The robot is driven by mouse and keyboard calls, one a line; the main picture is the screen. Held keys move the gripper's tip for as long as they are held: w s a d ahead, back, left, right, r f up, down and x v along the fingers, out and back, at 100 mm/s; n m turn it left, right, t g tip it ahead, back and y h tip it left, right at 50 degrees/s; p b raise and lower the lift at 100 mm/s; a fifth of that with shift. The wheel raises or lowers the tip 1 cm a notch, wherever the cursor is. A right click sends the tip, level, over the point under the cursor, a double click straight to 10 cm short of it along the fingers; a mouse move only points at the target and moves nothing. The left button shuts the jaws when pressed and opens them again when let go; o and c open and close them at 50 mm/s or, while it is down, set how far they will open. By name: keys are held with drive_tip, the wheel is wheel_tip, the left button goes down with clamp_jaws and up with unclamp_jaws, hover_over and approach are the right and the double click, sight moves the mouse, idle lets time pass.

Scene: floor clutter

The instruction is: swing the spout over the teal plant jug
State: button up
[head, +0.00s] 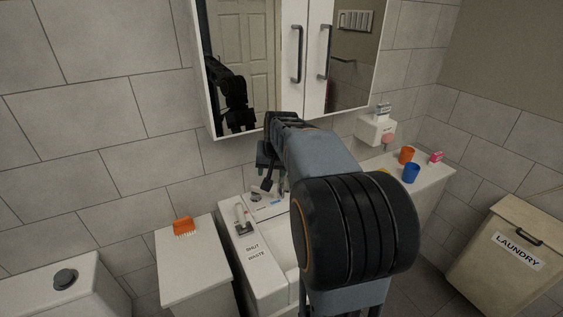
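My arm covers the middle of the head view and hides much of the white basin (256,278). My gripper (266,178) points down over the back of the basin, close to the wall under the cabinet. Its fingers are dark and small, and I cannot tell whether they are open or shut. A small metal tap fitting (256,197) stands on the basin's back ledge just below the gripper. I cannot make out the spout clearly beside the arm. No teal plant jug shows; the basin's inside is mostly hidden.
A mirrored cabinet (313,60) hangs close above the arm. A laundry bin (500,262) stands far right.

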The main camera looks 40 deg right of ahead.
drive_tip(key=r+m+p, duration=0.2)
hover_over(285, 179)
drive_tip(key=s, duration=0.2)
drive_tip(key=shift+h, duration=0.3)
drive_tip(key=p+x, duration=0.1)
drive_tip(key=x, duration=0.6)
drive_tip(key=p+x, duration=0.1)
drive_tip(key=x, duration=0.5)
drive_tip(key=shift+w+d+f, duration=0.25)
drive_tip(key=shift+w+f, duration=0.05)
clamp_jaws()
